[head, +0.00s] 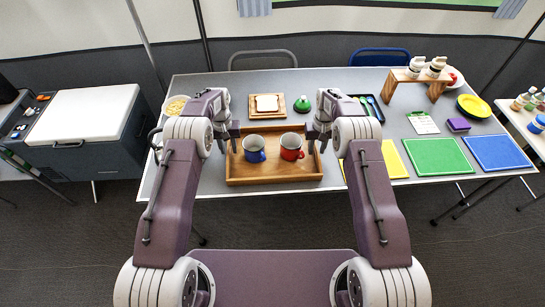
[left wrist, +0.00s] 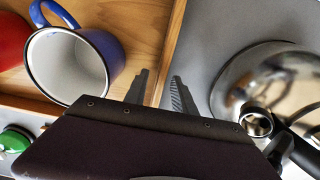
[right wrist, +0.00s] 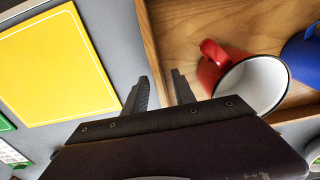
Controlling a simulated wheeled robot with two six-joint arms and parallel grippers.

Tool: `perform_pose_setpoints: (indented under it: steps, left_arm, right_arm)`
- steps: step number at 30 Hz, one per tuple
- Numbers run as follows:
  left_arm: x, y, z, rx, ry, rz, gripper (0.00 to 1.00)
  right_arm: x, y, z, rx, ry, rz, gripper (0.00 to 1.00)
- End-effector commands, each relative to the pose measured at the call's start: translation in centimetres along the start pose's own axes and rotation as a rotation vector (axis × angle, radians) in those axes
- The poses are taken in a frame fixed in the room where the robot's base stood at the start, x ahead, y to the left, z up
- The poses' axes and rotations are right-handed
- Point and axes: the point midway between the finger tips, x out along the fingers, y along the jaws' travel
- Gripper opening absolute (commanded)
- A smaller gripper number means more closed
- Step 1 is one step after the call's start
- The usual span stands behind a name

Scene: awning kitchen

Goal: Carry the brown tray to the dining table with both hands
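The brown wooden tray (head: 273,181) lies level at the front edge of the grey table (head: 205,178). A blue mug (head: 254,150) and a red mug (head: 291,148) stand upright in it. My left gripper (head: 229,143) is at the tray's left wall; in the left wrist view its fingers (left wrist: 161,92) are apart, one on either side of the wall (left wrist: 172,50). My right gripper (head: 318,141) is at the right wall; in the right wrist view its fingers (right wrist: 160,92) also stand apart around the wall (right wrist: 150,42). Finger contact with the tray is not visible.
Behind the tray are a bread board (head: 267,112) and a green-topped item (head: 302,104). A metal pot (left wrist: 265,75) stands left of the tray. Yellow (head: 395,160), green (head: 438,157) and blue mats (head: 496,152) lie to the right. A white-lidded cooler (head: 85,112) stands left of the table.

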Motion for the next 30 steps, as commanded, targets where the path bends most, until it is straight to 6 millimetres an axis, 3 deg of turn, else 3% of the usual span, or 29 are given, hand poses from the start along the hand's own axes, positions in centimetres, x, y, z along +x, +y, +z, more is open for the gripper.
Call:
perform_pose_setpoints:
  steps: [7,15,21,30]
  left_arm:
    - [-1.3,0.0,-0.1,0.0,0.003,0.0,0.32]
    - [-8.0,0.0,-0.1,0.0,0.005,0.0,0.32]
    - [-11.3,0.0,-0.1,0.0,0.003,0.0,0.32]
    - [-12.1,0.0,0.0,0.0,0.0,0.0,0.32]
  right_arm:
    - [0.0,0.0,0.0,0.0,0.0,0.0,0.32]
    - [0.0,0.0,0.0,0.0,0.0,0.0,0.32]
    - [0.0,0.0,0.0,0.0,0.0,0.0,0.32]
    - [-0.8,0.0,-0.1,0.0,0.002,0.0,0.32]
